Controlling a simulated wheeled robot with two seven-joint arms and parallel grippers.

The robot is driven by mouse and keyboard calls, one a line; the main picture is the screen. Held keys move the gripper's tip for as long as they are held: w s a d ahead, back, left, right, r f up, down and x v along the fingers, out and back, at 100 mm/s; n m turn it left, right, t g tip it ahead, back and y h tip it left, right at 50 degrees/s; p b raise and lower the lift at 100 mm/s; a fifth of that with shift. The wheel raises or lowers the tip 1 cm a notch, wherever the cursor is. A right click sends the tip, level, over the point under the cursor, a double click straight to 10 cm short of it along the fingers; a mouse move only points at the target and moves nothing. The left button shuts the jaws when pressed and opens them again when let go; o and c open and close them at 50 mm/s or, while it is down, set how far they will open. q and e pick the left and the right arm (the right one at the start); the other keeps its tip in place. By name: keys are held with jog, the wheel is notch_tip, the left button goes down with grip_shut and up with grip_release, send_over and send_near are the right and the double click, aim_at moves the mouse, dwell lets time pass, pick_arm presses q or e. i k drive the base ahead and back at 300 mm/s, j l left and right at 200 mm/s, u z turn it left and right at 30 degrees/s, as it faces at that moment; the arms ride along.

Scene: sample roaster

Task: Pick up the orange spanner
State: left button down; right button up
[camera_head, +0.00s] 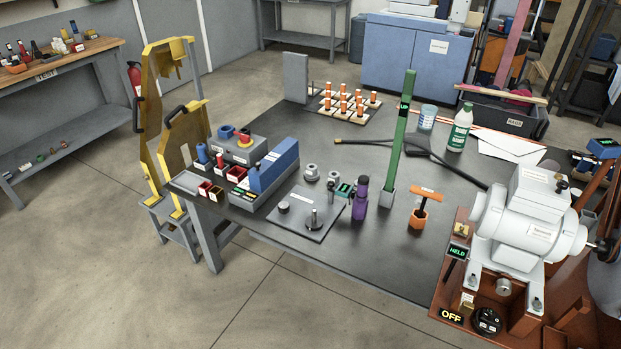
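An orange T-shaped tool (427,193) stands upright on the dark table (330,270), right of centre. It has a flat orange crossbar on top and a short dark shaft. Its lower end meets an orange hexagonal block (418,219); how deep it sits there is too small to tell. It is the only orange tool that looks like the spanner. Neither of my grippers shows in the head view.
A green upright post (403,130) and a purple bottle (360,198) stand left of the tool. A white motor machine (525,225) on a red-brown base stands to its right. Several orange-topped pegs (343,102) are farther back. Yellow panels (165,110) stand at the left.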

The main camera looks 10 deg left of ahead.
aim_at(424, 192)
jog(key=i+l, duration=0.1)
jog(key=l, duration=0.35)
jog(key=i+l, duration=0.1)
jog(key=l, duration=0.35)
jog(key=i+l, duration=0.1)
jog(key=l, duration=0.35)
jog(key=i+l+z, duration=0.1)
jog(key=l, duration=0.35)
jog(key=i+l, duration=0.1)
jog(key=l, duration=0.35)
